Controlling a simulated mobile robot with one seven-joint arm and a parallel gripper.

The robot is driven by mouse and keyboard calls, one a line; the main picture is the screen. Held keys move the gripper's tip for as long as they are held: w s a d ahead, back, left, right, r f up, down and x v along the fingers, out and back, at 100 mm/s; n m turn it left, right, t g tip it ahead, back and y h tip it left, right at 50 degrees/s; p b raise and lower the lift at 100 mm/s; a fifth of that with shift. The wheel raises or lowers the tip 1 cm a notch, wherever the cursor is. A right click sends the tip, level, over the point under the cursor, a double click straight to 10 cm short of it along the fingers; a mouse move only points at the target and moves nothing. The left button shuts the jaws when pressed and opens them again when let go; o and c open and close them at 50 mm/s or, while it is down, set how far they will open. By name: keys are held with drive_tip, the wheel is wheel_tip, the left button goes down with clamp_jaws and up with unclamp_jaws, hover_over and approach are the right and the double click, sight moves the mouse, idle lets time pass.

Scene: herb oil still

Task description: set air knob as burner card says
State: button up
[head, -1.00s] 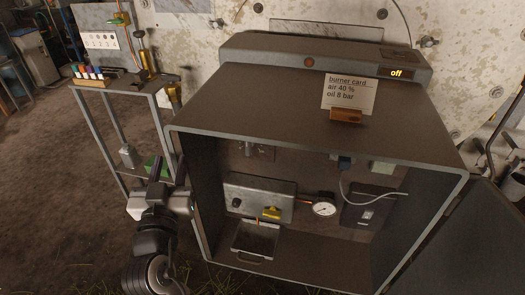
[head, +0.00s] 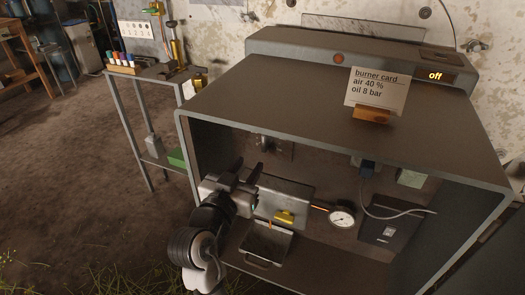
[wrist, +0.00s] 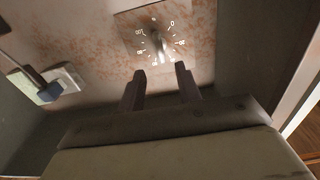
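The burner card (head: 377,92) stands in a wooden holder on top of the burner cabinet and reads "air 40 %, oil 8 bar". In the wrist view a knob with a pale pointer (wrist: 159,47) sits on a dial plate (wrist: 133,23) with a numbered scale on a rust-stained wall. The numbers are too small to read surely. My gripper (wrist: 160,76) is open and empty, its two fingers apart just short of the dial. In the head view my gripper (head: 249,172) is inside the cabinet opening, in front of the dial plate (head: 272,147).
The cabinet (head: 300,92) has side walls and a top edge around my arm. Inside are a metal block with a yellow part (head: 284,216), a round gauge (head: 342,216), a tray (head: 266,244) and a cabled dark box (head: 386,232). A display (head: 435,76) reads "off".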

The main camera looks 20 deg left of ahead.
sight(262, 143)
drive_tip(key=w, duration=0.4)
drive_tip(key=w+p, duration=0.1)
drive_tip(key=w, duration=0.4)
drive_tip(key=shift+w+d+r, duration=0.15)
drive_tip(key=shift+d+r, duration=0.05)
drive_tip(key=c, duration=0.7)
drive_tip(key=shift+r+n+p, duration=0.15)
drive_tip(key=shift+n+p, duration=0.75)
drive_tip(key=shift+n, duration=0.1)
drive_tip(key=shift+a+n+p, duration=0.1)
drive_tip(key=shift+n+p, duration=0.55)
drive_tip(key=shift+n, duration=0.45)
drive_tip(key=shift+f+n, duration=0.2)
drive_tip(key=shift+n, duration=0.4)
drive_tip(key=o, duration=0.7)
